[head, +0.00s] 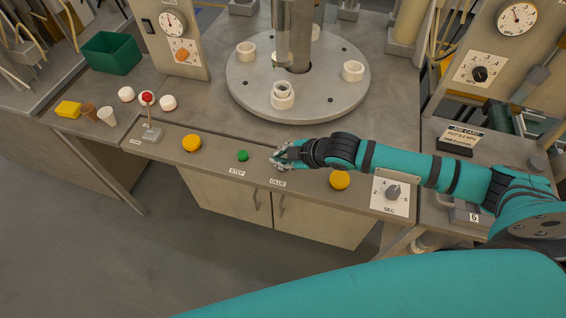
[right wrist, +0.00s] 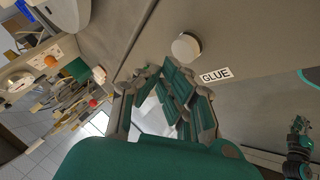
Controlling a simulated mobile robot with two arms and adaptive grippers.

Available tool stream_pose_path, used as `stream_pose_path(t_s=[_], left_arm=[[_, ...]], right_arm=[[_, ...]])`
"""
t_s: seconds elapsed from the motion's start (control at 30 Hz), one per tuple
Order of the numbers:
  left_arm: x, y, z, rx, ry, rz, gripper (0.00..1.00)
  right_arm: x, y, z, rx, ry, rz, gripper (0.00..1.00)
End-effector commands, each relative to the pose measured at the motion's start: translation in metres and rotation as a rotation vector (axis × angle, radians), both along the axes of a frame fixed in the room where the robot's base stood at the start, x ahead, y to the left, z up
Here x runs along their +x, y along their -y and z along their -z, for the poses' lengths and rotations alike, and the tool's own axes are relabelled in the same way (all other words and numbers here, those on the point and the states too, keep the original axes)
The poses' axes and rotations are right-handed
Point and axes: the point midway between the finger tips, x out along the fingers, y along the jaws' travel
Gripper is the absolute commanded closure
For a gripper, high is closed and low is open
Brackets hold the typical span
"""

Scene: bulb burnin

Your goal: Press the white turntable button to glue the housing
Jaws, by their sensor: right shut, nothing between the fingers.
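The white button (right wrist: 186,47) stands on the grey console beside the GLUE label (right wrist: 215,75) in the right wrist view. In the head view the GLUE label (head: 277,183) shows on the console's front edge, and my right gripper hides the button. My right gripper (head: 277,158) is shut and empty, low over the console by that label. In the right wrist view its fingertips (right wrist: 165,70) are close beside the button; I cannot tell whether they touch it. A small dark gripper-like part of mine (right wrist: 299,128) shows at the lower right there, too small to read.
The turntable (head: 245,82) with white ring-shaped pieces stands behind the console. A green button (head: 242,155) and yellow button (head: 191,143) lie left of my gripper; another yellow button (head: 340,180) is right, under my forearm. A lever (head: 149,131) and a SEC dial (head: 392,192) flank them.

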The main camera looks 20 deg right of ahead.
Motion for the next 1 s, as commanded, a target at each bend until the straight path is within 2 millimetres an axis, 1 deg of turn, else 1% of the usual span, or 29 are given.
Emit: stream_pose_path(t_s=[0.33, 0.6, 1.0], left_arm=[[0.0001, -0.0001, 0.0001, 0.000, 0.000, 0.000, 1.00], [0.0001, -0.0001, 0.0003, 0.000, 0.000, 0.000, 1.00], [0.0002, -0.0001, 0.0006, 0.000, 0.000, 0.000, 1.00]], right_arm=[[0.0000, 0.0001, 0.0006, 0.000, 0.000, 0.000, 1.00], [-0.0004, -0.0003, 0.0085, 0.000, -0.001, -0.001, 1.00], [-0.0001, 0.0000, 0.0089, 0.000, 0.000, 0.000, 1.00]])
